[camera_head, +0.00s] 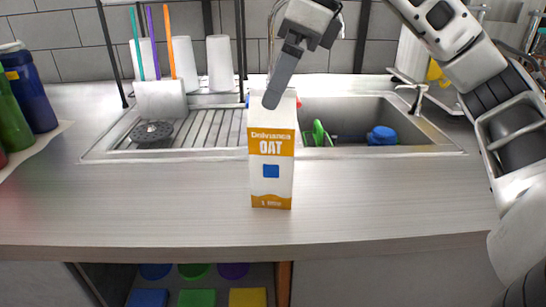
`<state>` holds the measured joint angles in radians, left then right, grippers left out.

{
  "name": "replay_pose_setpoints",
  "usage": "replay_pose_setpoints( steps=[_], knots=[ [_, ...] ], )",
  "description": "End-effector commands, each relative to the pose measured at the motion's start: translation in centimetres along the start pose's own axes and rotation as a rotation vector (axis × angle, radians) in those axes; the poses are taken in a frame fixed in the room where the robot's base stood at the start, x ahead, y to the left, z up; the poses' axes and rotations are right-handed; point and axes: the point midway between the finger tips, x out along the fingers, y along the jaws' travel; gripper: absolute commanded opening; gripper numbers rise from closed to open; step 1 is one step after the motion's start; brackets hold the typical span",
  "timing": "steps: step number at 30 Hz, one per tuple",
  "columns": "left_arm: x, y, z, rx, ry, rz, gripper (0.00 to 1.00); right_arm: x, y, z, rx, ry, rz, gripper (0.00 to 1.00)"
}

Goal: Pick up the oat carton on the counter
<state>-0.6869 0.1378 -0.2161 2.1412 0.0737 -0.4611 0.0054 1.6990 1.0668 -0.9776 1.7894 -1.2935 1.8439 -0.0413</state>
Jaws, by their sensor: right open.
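The oat carton (272,175) stands upright on the counter (150,200), near the middle of the head view and in front of the sink. It is white with an orange band and orange base. My right gripper (273,98) reaches down from above, with a grey finger over the carton's top. The finger overlaps the carton top in the picture; I cannot tell whether it touches. The gripper is open, and its other finger is hidden. My left gripper is not in view.
Behind the carton is a sink (440,140) with a green item (319,134) and a blue item (382,135). A drying rack with white cups (221,62) stands back left. Bottles (30,90) stand far left. The front counter is clear.

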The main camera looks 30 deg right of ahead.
Motion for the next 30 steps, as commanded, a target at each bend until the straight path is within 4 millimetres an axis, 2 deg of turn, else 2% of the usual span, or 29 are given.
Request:
replay_pose_setpoints(
  steps=[10, 19, 20, 27, 29, 30],
  knots=[
    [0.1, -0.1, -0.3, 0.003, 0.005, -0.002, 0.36, 4.6, 0.1, -0.5, 0.001, 0.004, 0.002, 0.89],
    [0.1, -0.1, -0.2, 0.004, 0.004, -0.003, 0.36, 5.2, 0.1, -0.4, 0.000, 0.001, 0.001, 0.89],
    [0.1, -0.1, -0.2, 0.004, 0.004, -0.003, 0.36, 5.2, 0.1, -0.4, 0.000, 0.001, 0.001, 0.86],
    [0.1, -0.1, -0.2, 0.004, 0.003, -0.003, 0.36, 5.1, 0.0, -0.4, 0.001, 0.001, 0.001, 0.20],
    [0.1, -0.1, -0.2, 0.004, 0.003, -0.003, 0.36, 5.1, 0.0, -0.4, 0.001, 0.001, 0.001, 0.03],
    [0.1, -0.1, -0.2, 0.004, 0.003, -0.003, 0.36, 5.1, 0.0, -0.4, 0.001, 0.001, 0.001, 0.00]
  ],
)
